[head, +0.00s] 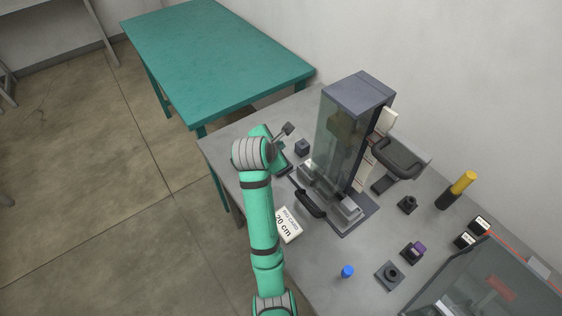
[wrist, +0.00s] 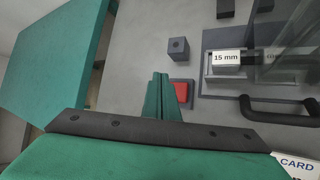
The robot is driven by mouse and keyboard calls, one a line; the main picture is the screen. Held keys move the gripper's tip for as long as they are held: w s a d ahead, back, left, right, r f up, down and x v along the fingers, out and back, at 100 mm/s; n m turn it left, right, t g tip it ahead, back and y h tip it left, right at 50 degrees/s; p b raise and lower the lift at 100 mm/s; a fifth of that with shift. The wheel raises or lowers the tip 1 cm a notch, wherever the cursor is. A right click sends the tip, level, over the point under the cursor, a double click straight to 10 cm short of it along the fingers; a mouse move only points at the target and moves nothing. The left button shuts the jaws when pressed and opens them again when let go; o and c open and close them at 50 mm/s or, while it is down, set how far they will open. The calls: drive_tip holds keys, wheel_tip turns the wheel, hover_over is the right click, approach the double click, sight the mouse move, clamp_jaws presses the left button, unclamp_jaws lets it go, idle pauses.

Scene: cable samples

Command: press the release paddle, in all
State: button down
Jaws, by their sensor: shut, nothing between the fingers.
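The release paddle (wrist: 182,93) is a small red plate on a dark grey base, seen in the wrist view just right of my fingers. In the head view my arm and gripper hide its red face. My gripper (wrist: 160,80) shows as two green fingers held together, with nothing between them. The fingers overlap the paddle's left side in the wrist view; I cannot tell whether they touch it. In the head view my gripper (head: 281,160) points down at the bench, left of the tall glass-fronted test machine (head: 340,130).
A small dark block (wrist: 178,48) stands beyond the paddle. The machine's black handle (head: 310,203) and a white 20 cm card (head: 289,225) lie close to my arm. A 15 mm label (wrist: 226,58) sits on the machine's base. A green table (head: 215,55) stands behind.

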drive_tip(key=shift+f, duration=2.65)
drive_tip(key=shift+w, duration=0.2)
drive_tip(key=shift+d, duration=0.25)
drive_tip(key=shift+s+a, duration=0.15)
drive_tip(key=shift+a, duration=0.35)
drive_tip(key=shift+d, duration=0.25)
drive_tip(key=shift+f, duration=0.1)
drive_tip(key=shift+f, duration=0.35)
